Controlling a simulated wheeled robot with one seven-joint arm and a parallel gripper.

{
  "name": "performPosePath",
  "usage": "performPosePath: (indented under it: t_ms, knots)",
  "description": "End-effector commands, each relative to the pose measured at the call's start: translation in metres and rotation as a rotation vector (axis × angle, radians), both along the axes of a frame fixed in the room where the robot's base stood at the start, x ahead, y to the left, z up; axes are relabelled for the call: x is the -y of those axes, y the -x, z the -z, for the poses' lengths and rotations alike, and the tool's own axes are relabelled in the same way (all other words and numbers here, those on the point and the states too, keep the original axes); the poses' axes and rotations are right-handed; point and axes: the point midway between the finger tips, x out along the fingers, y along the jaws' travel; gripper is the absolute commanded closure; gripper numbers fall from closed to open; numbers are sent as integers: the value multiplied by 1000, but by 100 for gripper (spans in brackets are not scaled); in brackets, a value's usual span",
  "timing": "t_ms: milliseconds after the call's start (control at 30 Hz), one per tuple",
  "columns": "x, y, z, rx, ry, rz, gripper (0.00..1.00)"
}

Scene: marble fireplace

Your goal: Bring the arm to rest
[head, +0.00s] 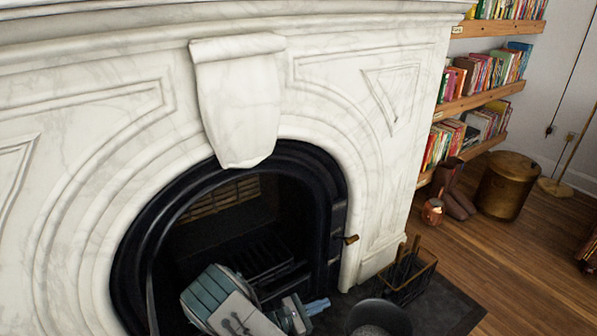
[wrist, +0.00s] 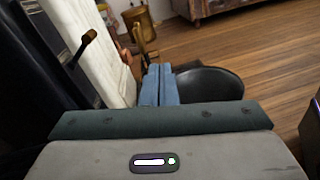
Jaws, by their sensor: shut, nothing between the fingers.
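My gripper (head: 318,306) is low in front of the fireplace opening in the head view, at the end of my grey-and-teal arm. In the wrist view my gripper (wrist: 160,83) shows two blue fingers side by side, shut with nothing between them. The fingers point out past the fireplace, toward the wood floor. The arm is bent and held in front of the dark firebox.
The white marble fireplace (head: 340,95) has a black arched insert with a small knob (head: 350,239). A round black vessel (head: 378,318) is close to the gripper's right. A tool basket (head: 408,275), brass pot (head: 507,186) and bookshelves (head: 480,103) stand farther right. Open floor (head: 500,258) lies right.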

Motion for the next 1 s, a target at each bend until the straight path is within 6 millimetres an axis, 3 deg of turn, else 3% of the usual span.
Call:
performPosePath:
  t_ms: [267, 367, 1000]
  knots:
    - [17, 4, -61, 39, -137, 161, 100]
    - [25, 9, -93, 62, -216, 248, 100]
    - [74, 76, -329, 316, -857, 840, 100]
